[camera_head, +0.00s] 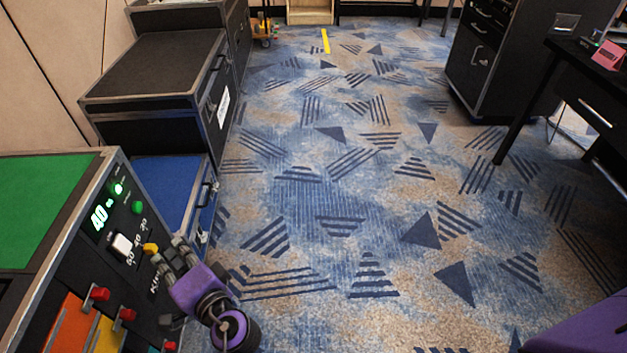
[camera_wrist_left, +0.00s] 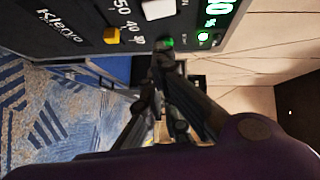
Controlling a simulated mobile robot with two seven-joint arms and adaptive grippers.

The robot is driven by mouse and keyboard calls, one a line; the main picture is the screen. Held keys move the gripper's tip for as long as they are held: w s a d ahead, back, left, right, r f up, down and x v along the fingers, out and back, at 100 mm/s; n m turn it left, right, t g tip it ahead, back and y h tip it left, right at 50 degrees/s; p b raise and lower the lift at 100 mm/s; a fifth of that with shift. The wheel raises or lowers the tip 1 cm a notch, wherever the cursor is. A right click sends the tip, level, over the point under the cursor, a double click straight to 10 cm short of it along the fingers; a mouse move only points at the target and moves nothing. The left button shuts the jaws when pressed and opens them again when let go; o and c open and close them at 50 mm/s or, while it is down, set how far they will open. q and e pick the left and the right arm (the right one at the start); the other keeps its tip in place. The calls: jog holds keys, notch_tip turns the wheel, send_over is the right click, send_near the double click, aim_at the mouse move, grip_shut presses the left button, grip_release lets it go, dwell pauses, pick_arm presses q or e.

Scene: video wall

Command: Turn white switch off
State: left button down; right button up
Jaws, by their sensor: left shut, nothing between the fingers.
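The white switch (camera_head: 121,244) is on the black panel (camera_head: 60,290) at the lower left of the head view. It also shows at the top edge of the left wrist view (camera_wrist_left: 158,9), partly cut off. My left gripper (camera_head: 167,253) is shut and empty, just right of the switch and near a yellow knob (camera_head: 150,249). In the left wrist view the fingertips (camera_wrist_left: 162,62) point at the panel near a green button (camera_wrist_left: 168,43); contact cannot be told. My right gripper is not in view.
Red-capped sliders (camera_head: 100,293) stick out lower on the panel. A blue-topped case (camera_head: 170,190) and a black case (camera_head: 150,70) stand behind it. The patterned carpet (camera_head: 330,200) is mostly clear. A black desk (camera_head: 590,75) stands at the right.

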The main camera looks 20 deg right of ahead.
aim_at(122, 245)
pick_arm(q)
jog(key=w+a+f, duration=0.1)
jog(key=w+a, duration=0.4)
jog(key=w, duration=0.1)
jog(key=shift+a+f, duration=0.3)
jog(key=shift+a, duration=0.1)
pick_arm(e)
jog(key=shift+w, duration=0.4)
